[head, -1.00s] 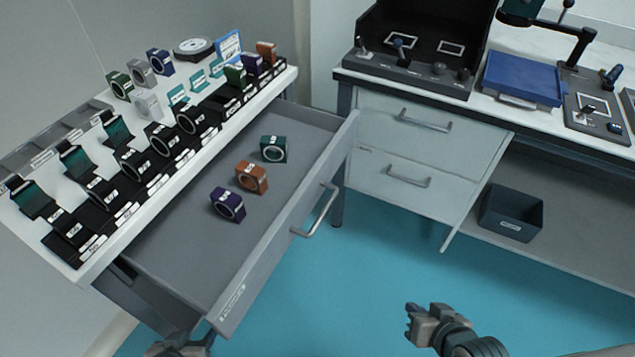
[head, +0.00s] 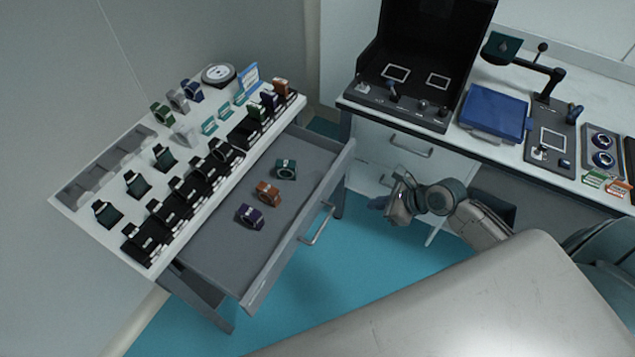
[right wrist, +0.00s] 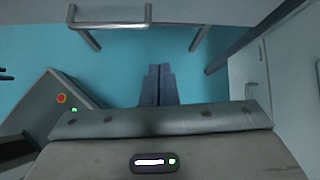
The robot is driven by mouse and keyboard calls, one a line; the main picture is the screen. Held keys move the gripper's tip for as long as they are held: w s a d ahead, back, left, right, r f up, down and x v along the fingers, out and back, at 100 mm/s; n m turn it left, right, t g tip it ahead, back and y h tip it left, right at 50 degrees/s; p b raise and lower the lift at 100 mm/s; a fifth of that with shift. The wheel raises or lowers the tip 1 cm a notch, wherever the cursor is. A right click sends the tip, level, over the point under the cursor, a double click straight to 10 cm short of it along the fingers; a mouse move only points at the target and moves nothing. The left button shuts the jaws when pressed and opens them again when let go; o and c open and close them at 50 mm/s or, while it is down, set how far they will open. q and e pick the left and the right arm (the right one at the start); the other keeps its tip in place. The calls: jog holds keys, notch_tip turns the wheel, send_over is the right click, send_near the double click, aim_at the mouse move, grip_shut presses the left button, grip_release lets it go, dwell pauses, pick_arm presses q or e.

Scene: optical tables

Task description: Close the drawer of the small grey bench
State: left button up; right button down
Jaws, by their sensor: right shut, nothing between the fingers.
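The small grey bench (head: 75,212) stands at the left in the head view, with a white top. Its drawer (head: 225,245) is pulled well out, and its front (head: 285,262) bears a bar handle (head: 318,225). The handle also shows at the top of the right wrist view (right wrist: 140,25). In the drawer lie a green (head: 286,169), an orange (head: 267,193) and a purple (head: 250,216) ring-like part. My right gripper (head: 378,203) is shut and empty, right of the handle and apart from it. Its fingers (right wrist: 158,85) point toward the handle in the wrist view. My left gripper is out of view.
A white drawer cabinet (head: 385,150) under the long table stands close behind my right gripper. The table holds a black booth (head: 430,50) and a blue case (head: 495,112). Several mounts stand on the bench top. Blue floor (head: 340,270) is clear before the drawer.

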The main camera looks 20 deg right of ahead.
jog(key=w+r+m, duration=0.1)
jog(key=p, duration=0.1)
send_near(326, 197)
jog(key=x, duration=0.5)
jog(key=shift+s+d+f, duration=0.15)
jog(key=shift+d+f, duration=0.05)
jog(key=shift+d, duration=0.1)
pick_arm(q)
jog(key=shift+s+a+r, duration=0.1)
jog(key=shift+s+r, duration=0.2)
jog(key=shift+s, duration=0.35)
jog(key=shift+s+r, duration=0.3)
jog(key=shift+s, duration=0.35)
pick_arm(e)
jog(key=shift+w+a+f, duration=0.1)
jog(key=shift+w+a, duration=0.25)
jog(key=shift+w, duration=0.1)
